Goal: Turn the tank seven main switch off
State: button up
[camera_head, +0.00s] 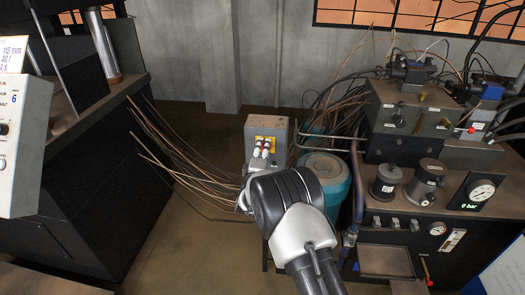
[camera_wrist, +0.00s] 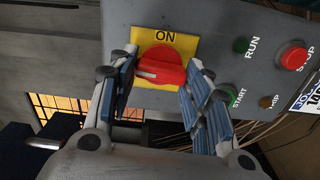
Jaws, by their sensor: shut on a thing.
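The main switch is a red rotary knob (camera_wrist: 160,68) on a yellow plate (camera_wrist: 118,58) marked ON, on the face of a grey switch box. In the wrist view the knob's raised bar lies roughly crosswise below the word ON. My gripper (camera_wrist: 163,78) is shut on the knob, with one blue-padded finger on each side of it.
In the wrist view, a green RUN lamp (camera_wrist: 240,45), a red STOP button (camera_wrist: 294,56) and a green START button (camera_wrist: 221,94) sit right of the knob. A teal drum (camera_head: 336,185), hydraulic bench (camera_head: 387,214) and hoses stand right in the head view. A dark machine (camera_head: 75,180) stands left.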

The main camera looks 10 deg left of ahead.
jog(key=shift+n, duration=0.6)
jog(key=o, duration=1.1)
jog(key=shift+c, duration=0.2)
jog(key=s, duration=1.2)
jog(key=shift+a, duration=0.2)
